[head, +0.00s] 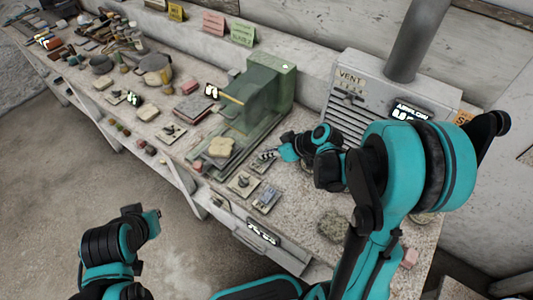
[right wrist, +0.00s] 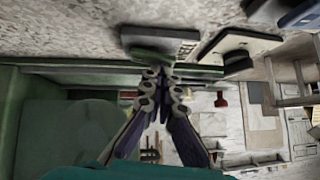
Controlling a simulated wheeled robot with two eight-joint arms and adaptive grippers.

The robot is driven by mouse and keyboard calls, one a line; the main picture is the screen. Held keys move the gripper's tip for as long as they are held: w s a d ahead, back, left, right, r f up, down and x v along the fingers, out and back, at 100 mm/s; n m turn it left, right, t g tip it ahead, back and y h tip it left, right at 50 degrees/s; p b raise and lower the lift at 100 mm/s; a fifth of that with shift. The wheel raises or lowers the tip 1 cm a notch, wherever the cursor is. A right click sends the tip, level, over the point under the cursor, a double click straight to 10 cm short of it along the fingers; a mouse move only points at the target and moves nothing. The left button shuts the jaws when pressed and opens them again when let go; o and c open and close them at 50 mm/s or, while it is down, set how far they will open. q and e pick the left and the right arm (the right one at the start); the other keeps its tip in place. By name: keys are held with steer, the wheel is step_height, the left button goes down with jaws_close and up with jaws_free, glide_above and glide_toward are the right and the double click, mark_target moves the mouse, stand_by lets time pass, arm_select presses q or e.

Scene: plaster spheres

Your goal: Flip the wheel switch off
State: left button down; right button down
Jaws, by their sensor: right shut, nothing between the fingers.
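Small switch plates sit on the bench in front of the green machine (head: 262,92). One pale plate with a dark knob (head: 243,183) and a greyer plate (head: 266,199) lie near the front edge. I cannot read which one is the wheel switch. My right gripper (head: 268,156) is shut and empty, low over the bench beside the machine, near another small plate (head: 258,166).
The vent box (head: 350,85) with its pipe stands behind my right arm. A rough stone block (head: 332,226) lies on the bench near my forearm. A yellowish slab (head: 220,147) rests on the machine's base. Tools and stones crowd the bench's left part.

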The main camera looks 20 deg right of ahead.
steer(key=shift+s+a+f+h, duration=0.2)
steer(key=shift+a+f+h, duration=0.1)
steer(key=shift+f, duration=0.1)
steer(key=shift+d+r, duration=0.1)
steer(key=shift+r, duration=0.05)
steer(key=shift+w+d, duration=0.1)
steer(key=shift+d, duration=0.05)
steer(key=shift+w+d+r, duration=0.1)
steer(key=shift+w+d, duration=0.4)
steer(key=shift+d, duration=0.1)
